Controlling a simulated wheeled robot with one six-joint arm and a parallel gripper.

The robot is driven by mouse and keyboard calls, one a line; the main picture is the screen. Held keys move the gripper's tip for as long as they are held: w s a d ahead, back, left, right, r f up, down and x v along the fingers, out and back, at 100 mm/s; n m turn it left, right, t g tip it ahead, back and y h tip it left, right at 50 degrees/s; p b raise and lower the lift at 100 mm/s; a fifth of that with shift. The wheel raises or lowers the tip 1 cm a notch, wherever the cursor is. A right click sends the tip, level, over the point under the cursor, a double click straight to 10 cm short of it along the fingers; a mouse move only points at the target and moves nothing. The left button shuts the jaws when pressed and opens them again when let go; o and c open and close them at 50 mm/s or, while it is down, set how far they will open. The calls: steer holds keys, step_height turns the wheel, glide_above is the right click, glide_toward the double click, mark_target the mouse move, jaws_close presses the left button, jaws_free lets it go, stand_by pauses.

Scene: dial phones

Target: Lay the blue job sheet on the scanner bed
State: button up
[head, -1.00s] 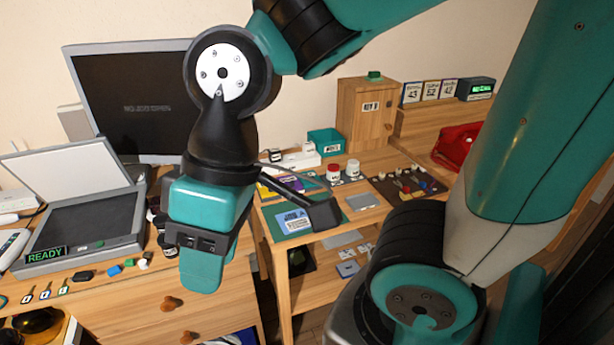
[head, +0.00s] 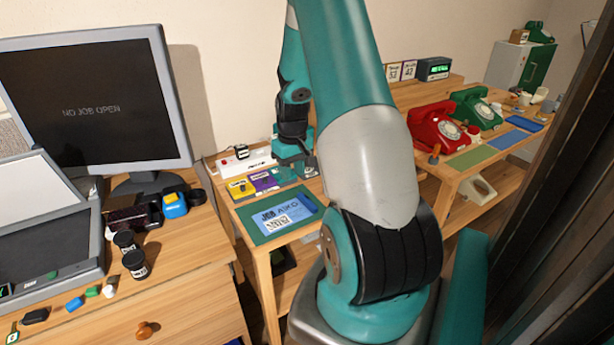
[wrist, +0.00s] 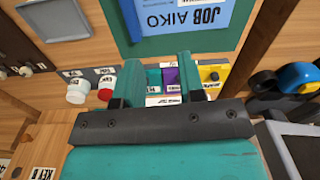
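The blue job sheet (head: 285,213) lies flat on a green mat (head: 258,238) on the small wooden table. It carries white label patches, and "JOB AIKO" reads on it in the wrist view (wrist: 178,18). The scanner bed (head: 35,245) is a dark panel in a grey frame at the left, its lid (head: 32,195) raised. My gripper (head: 292,168) is over the back of the small table, behind the sheet. In the wrist view my gripper (wrist: 160,75) has its fingers apart with nothing between them, and the sheet is beyond their tips.
A monitor (head: 95,105) stands behind. Red (head: 437,130) and green (head: 476,108) phones are at the right.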

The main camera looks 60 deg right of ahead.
mark_target(307, 200)
steer(key=shift+m, duration=0.4)
steer(key=s+d+f, duration=0.2)
steer(key=d, duration=0.1)
steer(key=shift+s+d+f, duration=0.1)
steer(key=shift+s+f, duration=0.05)
steer(key=shift+f, duration=0.05)
steer(key=shift+s+d+f, duration=0.15)
steer(key=shift+f, duration=0.1)
step_height(307, 200, down, 9)
steer(key=b, duration=0.6)
steer(key=shift+r+b, duration=0.2)
steer(key=shift+b, duration=0.15)
steer(key=shift+c, duration=0.2)
steer(key=c, duration=0.6)
